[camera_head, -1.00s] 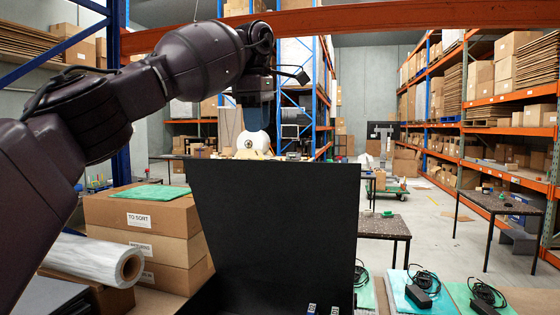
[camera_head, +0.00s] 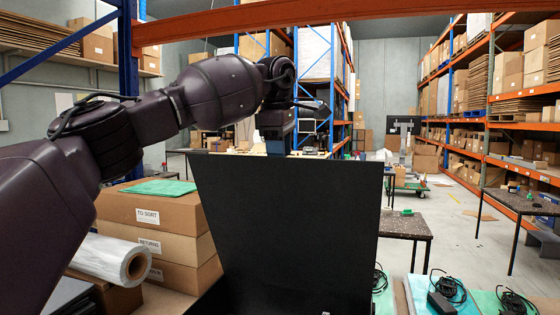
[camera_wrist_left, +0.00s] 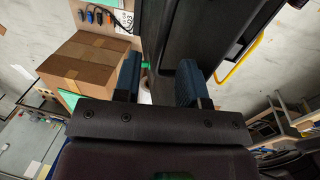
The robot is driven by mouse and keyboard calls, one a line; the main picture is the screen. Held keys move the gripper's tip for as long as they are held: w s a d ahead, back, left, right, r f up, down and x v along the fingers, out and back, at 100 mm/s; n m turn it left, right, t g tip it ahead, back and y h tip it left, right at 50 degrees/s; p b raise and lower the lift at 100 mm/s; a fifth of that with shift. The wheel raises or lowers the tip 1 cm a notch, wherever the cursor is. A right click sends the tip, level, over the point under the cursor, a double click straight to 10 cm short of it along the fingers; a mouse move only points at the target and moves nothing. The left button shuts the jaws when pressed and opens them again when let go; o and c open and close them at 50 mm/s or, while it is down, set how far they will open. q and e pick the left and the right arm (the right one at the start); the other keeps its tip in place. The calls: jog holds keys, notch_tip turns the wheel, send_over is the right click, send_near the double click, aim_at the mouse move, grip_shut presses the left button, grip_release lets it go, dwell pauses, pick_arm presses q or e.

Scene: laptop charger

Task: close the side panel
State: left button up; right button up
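The side panel is a large black flat panel (camera_head: 295,230), standing upright in the middle of the head view. Its lower end is cut off at the frame's bottom. My left gripper (camera_head: 276,148) points down at the panel's top edge, and its tips are partly hidden there. I cannot tell whether it touches the panel. In the left wrist view the two blue-padded fingers of the left gripper (camera_wrist_left: 158,82) are apart. A dark surface (camera_wrist_left: 195,35) lies beyond and partly between them, with no clear grip on it. My right gripper is not in view.
Black chargers (camera_head: 440,302) lie on green sheets at lower right. A speckled table (camera_head: 405,225) stands behind. An orange beam (camera_head: 330,15) crosses overhead.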

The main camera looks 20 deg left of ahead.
pick_arm(q)
jog(key=shift+w+f, duration=0.15)
jog(key=shift+f, duration=1)
grip_shut()
